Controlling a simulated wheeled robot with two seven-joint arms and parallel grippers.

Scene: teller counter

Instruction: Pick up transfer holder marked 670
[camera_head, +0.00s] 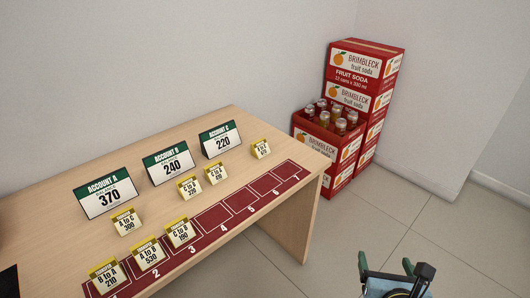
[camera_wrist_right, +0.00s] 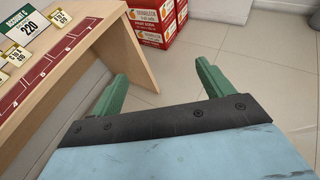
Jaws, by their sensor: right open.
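The small yellow-topped holder (camera_head: 260,149) at the far right of the desk's back group seems to read 670, though its print is very small. It stands upright, right of the ACCOUNT C sign, and shows in the right wrist view (camera_wrist_right: 59,19) at the upper left. My right gripper (camera_head: 385,264) is open and empty over the floor, right of the desk and well apart from the holder. Its two green fingers are spread in the right wrist view (camera_wrist_right: 161,76). My left gripper is not in view.
Account signs 370 (camera_head: 106,194), 240 (camera_head: 168,164) and 220 (camera_head: 220,140) stand behind other holders, such as 300 (camera_head: 126,222) and 530 (camera_head: 147,254). A red numbered strip (camera_head: 243,200) runs along the desk's front. Soda crates (camera_head: 340,155) stand beyond the desk.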

